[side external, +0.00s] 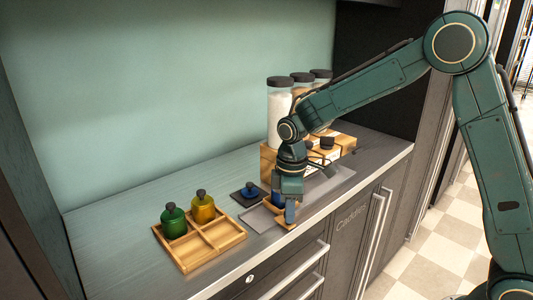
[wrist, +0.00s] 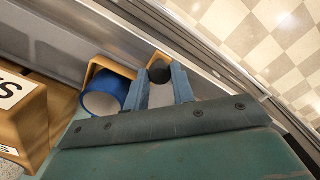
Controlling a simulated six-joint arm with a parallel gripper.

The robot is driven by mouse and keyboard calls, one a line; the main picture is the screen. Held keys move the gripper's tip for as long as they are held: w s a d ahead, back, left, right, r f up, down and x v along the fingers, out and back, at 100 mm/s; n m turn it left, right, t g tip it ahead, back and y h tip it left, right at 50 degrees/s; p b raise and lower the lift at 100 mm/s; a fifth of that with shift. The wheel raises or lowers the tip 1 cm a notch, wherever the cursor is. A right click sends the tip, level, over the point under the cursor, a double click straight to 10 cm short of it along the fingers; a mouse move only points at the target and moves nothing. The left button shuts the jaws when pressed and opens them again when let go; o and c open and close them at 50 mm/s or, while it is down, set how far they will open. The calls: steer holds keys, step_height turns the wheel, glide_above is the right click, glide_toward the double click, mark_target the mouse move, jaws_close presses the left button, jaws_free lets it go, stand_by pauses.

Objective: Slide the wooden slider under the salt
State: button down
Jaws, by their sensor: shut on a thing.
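The salt is the white-filled jar (side external: 280,108) at the left of a wooden rack (side external: 267,162). The wooden slider (side external: 287,226) is pulled out in front of the rack; its wood also shows in the wrist view (wrist: 118,66). An open blue pot (wrist: 107,93) sits at the slider, pale inside; in the side view it is mostly behind my gripper. My gripper (side external: 291,218) points down at the slider's front end.
A blue lid (side external: 249,188) lies on a dark square pad left of the rack. A wooden tray (side external: 212,250) at the left holds a green pot (side external: 174,222) and a yellow pot (side external: 203,208). Two more jars (side external: 302,84) stand on the rack. The counter's front edge is close to my gripper.

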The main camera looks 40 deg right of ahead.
steer(key=d, duration=0.5)
steer(key=c, duration=1.2)
jaws_free()
steer(key=shift+r, duration=0.1)
step_height(320, 180, up, 14)
steer(key=shift+f, duration=0.2)
